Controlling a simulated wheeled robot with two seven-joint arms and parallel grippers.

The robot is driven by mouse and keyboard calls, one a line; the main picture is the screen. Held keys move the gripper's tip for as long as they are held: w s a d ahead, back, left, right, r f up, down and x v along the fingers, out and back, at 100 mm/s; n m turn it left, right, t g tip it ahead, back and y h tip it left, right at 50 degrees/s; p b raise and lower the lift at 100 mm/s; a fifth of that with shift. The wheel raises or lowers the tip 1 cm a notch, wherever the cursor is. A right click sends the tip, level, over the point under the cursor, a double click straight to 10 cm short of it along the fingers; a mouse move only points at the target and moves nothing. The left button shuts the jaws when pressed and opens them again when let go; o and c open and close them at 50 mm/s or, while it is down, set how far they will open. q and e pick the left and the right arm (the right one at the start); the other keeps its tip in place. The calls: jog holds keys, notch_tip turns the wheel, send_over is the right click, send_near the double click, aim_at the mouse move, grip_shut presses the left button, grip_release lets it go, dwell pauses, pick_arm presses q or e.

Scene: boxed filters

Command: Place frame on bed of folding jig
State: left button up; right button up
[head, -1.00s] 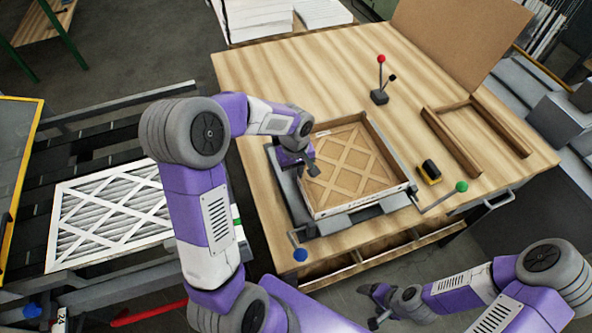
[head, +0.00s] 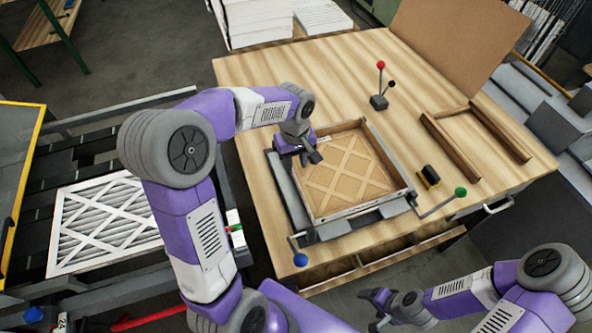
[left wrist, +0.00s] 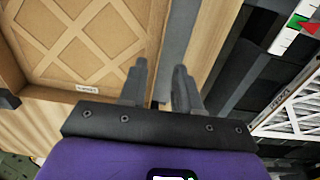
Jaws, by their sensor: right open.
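The brown cardboard frame (head: 349,173), an open tray shape with a lattice base, lies in the grey bed of the folding jig (head: 365,217) on the wooden bench. It looks flat and seated within the jig's bars. My left gripper (head: 313,156) is over the frame's left side. In the left wrist view, the left fingers (left wrist: 159,85) are apart near the frame's edge, with no object clearly held; the frame's lattice (left wrist: 85,40) and a small white label show beside them. My right gripper (head: 373,307) is open and empty, off the bench's front edge.
A red-knobbed lever (head: 380,85), a green-knobbed handle (head: 460,192), a blue-knobbed handle (head: 300,259) and a yellow-black block (head: 429,176) are around the jig. A wooden U-shaped rack (head: 455,145) is right. A white-framed pleated filter (head: 105,225) lies on the left conveyor.

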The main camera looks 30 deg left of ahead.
pick_arm(q)
jog(key=shift+r, duration=2.2)
